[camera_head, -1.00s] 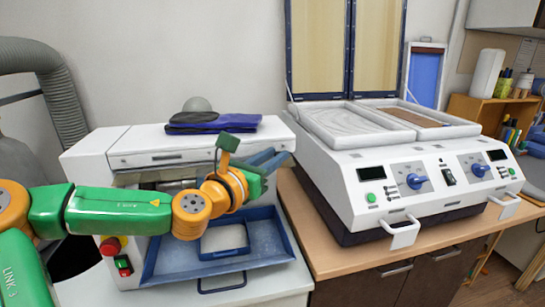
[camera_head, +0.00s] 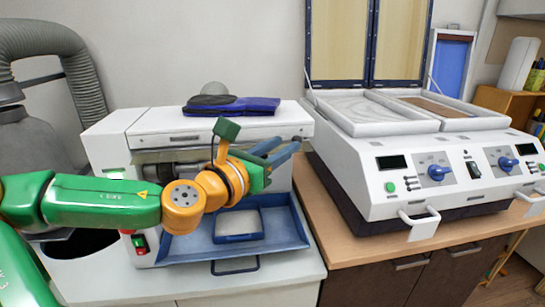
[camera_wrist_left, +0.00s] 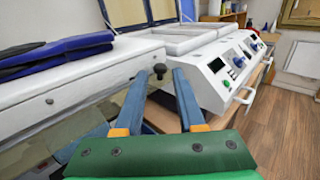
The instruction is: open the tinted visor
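The tinted visor is a see-through olive panel (camera_wrist_left: 50,130) on the front of the white machine (camera_head: 150,122), below its top. In the head view only a strip of it shows, and my left arm hides part of it. A dark round knob (camera_wrist_left: 160,71) sticks out near the machine's right end in the left wrist view. My left gripper (camera_head: 285,149) is at that right end, with its blue fingers apart and nothing held. In the left wrist view the knob appears between the fingertips; contact cannot be told. My right gripper is out of view.
Dark and blue folded pieces (camera_head: 230,105) lie on the machine's top. A blue tray (camera_head: 180,247) sits below the visor. A white two-bay press (camera_head: 360,165) with raised lids stands close on the right, on a wooden counter (camera_head: 345,248). A narrow gap separates the machines.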

